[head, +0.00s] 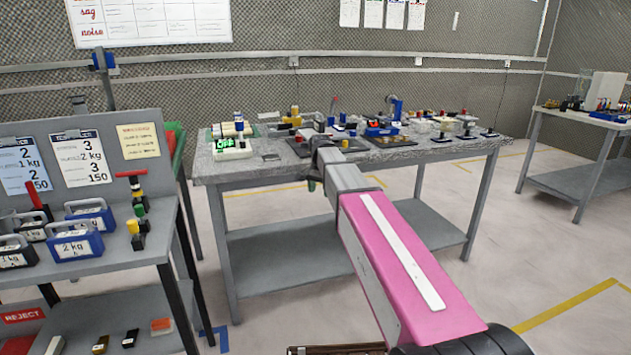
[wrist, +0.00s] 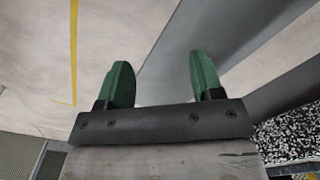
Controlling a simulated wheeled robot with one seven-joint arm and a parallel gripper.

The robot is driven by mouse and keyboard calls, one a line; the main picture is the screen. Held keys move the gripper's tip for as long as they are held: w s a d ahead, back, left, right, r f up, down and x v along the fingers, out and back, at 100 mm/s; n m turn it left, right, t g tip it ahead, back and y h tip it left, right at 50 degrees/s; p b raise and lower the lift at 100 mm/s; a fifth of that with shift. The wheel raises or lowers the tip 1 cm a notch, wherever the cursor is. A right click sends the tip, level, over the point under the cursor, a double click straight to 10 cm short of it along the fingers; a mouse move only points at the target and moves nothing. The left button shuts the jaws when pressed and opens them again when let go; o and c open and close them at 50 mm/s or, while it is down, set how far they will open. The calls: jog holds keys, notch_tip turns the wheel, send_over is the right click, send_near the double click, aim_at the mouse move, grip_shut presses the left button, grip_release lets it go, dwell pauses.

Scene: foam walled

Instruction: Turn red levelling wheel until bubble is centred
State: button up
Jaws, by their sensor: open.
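My gripper (wrist: 160,78) is open and empty in the wrist view, its two green fingers apart with floor and a grey surface behind them. In the head view my arm reaches to the front edge of the speckled grey table (head: 228,171), with the gripper (head: 312,184) small and partly hidden at that edge. No bubble can be made out.
A left bench (head: 120,262) holds blue-handled weights. Another table (head: 565,118) stands far right. Floor (head: 560,250) between the tables is clear.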

jog(key=shift+s+d+f, duration=0.15)
jog(key=shift+s+f, duration=0.1)
jog(key=shift+f, duration=0.15)
